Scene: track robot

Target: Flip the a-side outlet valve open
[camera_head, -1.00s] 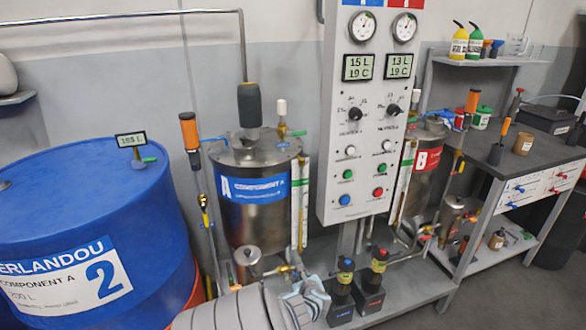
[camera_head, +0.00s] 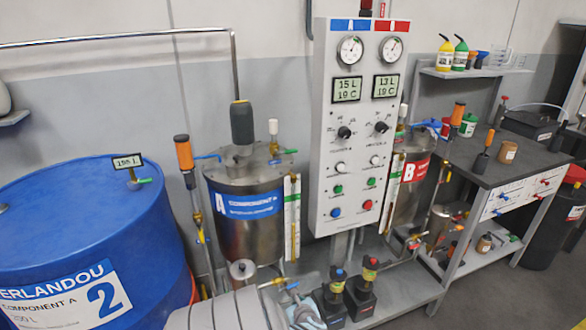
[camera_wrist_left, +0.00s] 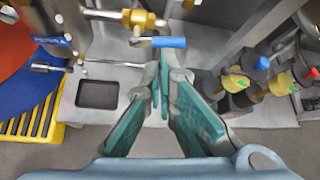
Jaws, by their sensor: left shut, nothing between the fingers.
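The A tank (camera_head: 245,235), steel with a blue label, stands left of the control panel. Brass outlet fittings (camera_head: 273,283) sit low at its front right. In the left wrist view a blue lever (camera_wrist_left: 168,42) lies crosswise by the brass pipe fittings (camera_wrist_left: 137,19); I take it for the a-side outlet valve's handle. My left gripper (camera_wrist_left: 164,66) is shut and empty, its tips just below the lever in the picture; I cannot tell whether they touch. In the head view the gripper (camera_head: 306,312) is low at the front, partly cut off. My right gripper is out of view.
Two dark pumps with blue and red caps (camera_head: 333,300) (camera_head: 361,293) stand close right of my gripper. The control panel (camera_head: 325,205) rises behind. A blue drum (camera_head: 165,235) stands left. A black tray (camera_wrist_left: 97,95) lies left of the fingers in the wrist view.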

